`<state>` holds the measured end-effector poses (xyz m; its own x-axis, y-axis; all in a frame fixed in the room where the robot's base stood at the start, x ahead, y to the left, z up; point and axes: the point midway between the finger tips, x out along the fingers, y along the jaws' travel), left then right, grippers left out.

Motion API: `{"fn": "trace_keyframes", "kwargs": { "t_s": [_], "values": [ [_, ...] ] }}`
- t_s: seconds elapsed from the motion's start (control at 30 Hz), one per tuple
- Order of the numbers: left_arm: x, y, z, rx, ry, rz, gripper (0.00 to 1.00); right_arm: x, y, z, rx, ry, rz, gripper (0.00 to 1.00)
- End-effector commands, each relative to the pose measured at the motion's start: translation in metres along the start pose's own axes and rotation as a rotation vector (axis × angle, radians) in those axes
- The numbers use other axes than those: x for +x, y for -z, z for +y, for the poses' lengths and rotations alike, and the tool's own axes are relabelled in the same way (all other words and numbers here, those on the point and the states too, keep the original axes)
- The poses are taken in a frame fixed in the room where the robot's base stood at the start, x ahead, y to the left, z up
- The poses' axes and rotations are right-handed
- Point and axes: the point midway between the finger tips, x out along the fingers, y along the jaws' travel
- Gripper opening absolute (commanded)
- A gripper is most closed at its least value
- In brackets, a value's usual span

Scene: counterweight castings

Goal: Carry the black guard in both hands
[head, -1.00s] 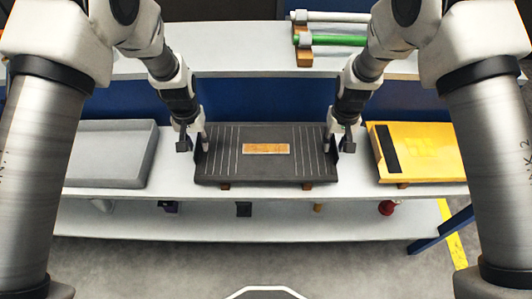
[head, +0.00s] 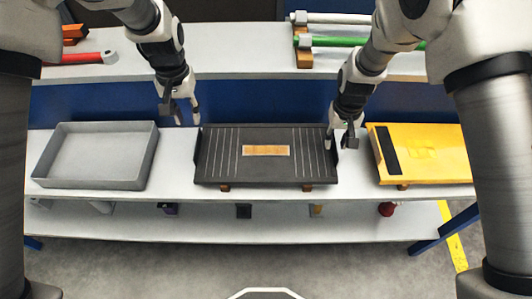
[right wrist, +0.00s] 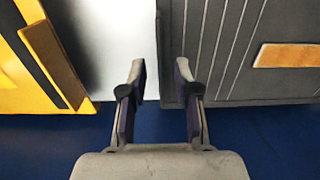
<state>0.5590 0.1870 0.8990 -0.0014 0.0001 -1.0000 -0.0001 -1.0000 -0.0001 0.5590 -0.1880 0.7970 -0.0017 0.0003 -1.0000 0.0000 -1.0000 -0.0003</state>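The black guard (head: 215,158) lies flat on the grey shelf, with pale lines and an orange label on top. My left gripper (head: 181,112) is open and empty, raised above the shelf beyond the guard's far left corner and apart from it. My right gripper (head: 342,140) is at the guard's right end. In the right wrist view my right gripper (right wrist: 158,78) has its fingers spread, with the edge of the black guard (right wrist: 225,50) in line with the gap between them. I cannot tell whether a finger touches it.
A grey open tray (head: 95,158) stands left of the guard, and a yellow guard (head: 425,150) lies to its right. Narrow bare shelf separates them. Green and white tubes (head: 340,42) rest on the back bench, with a red tool (head: 80,58) at left.

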Motion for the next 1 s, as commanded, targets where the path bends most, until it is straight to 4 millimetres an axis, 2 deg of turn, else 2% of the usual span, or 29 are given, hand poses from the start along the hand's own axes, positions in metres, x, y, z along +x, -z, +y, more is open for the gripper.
{"fn": "trace_keyframes", "kwargs": {
  "t_s": [0.2,0.3,0.4,0.53,1.0],
  "values": [
    [0.000,0.000,0.000,0.000,0.000,0.000,0.31,-0.058,0.001,0.000,0.000,0.000,0.005,0.31],
    [0.000,0.000,0.000,0.000,0.000,0.000,0.31,-0.080,0.000,0.000,0.000,0.000,0.005,0.31],
    [0.000,0.000,0.000,0.000,0.000,0.000,0.31,-0.093,0.000,0.000,0.000,0.000,0.003,0.31],
    [0.000,0.000,0.000,0.000,0.000,0.000,0.31,-0.099,-0.001,0.000,0.000,0.000,0.000,0.31],
    [0.000,0.000,0.000,0.000,0.000,0.000,0.31,-0.098,0.000,0.000,0.000,0.000,0.001,0.31]
  ]
}}
